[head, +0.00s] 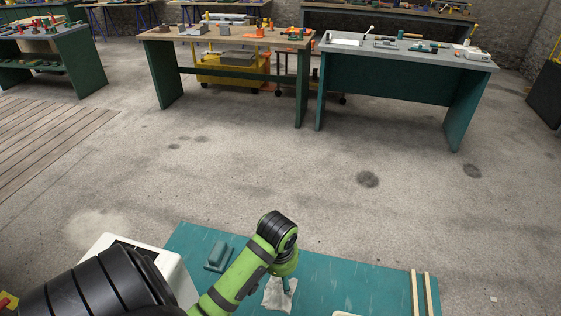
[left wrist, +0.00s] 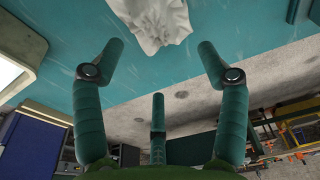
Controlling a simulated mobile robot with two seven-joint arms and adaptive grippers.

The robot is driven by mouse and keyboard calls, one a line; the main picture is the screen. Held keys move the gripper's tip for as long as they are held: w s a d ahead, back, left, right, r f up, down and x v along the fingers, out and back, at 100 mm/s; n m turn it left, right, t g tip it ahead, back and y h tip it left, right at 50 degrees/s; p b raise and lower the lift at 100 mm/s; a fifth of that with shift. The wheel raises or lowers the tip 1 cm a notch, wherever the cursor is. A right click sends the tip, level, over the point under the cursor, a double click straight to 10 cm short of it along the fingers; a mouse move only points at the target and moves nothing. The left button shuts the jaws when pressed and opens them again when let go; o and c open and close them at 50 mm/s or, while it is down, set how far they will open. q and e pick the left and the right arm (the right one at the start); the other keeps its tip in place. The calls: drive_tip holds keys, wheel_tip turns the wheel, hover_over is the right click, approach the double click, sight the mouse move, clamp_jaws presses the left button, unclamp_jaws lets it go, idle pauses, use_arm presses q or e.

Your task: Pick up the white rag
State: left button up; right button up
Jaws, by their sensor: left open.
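The white rag (head: 274,297) lies crumpled on the teal bench top (head: 335,285) at the bottom of the head view. It also shows at the top centre of the left wrist view (left wrist: 152,22). My left gripper (left wrist: 160,50) is open, its teal fingers spread wide with nothing between them. The rag lies just beyond the fingertips in the left wrist view, apart from them. In the head view the left gripper (head: 285,283) is at the rag, mostly hidden under my green and black wrist. My right gripper is not in view.
A teal block-like object (head: 217,256) stands left of the rag. Two pale wooden strips (head: 424,292) lie to the right, with bare bench between. A white box-like thing (head: 165,263) is at the bench's left. Workbenches with tools stand across the open concrete floor.

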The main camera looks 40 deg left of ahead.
sight(282, 287)
use_arm(q)
drive_tip(key=shift+s+d+f, duration=0.1)
drive_tip(key=shift+s+f, duration=0.05)
drive_tip(key=shift+f, duration=0.25)
drive_tip(key=f, duration=0.1)
drive_tip(key=f+p, duration=0.1)
drive_tip(key=s+f, duration=0.1)
drive_tip(key=shift+d+p, duration=0.3)
drive_tip(key=shift+d, duration=0.1)
drive_tip(key=shift+w+a+f, duration=0.1)
drive_tip(key=shift+w+f, duration=0.1)
drive_tip(key=shift+f, duration=0.35)
drive_tip(key=shift+w+a+f, duration=0.1)
drive_tip(key=shift+w+f, duration=0.05)
drive_tip(key=shift+f, duration=0.65)
drive_tip(key=shift+w, duration=0.1)
drive_tip(key=shift+c, duration=0.4)
drive_tip(key=c, duration=1.2)
drive_tip(key=shift+o, duration=0.2)
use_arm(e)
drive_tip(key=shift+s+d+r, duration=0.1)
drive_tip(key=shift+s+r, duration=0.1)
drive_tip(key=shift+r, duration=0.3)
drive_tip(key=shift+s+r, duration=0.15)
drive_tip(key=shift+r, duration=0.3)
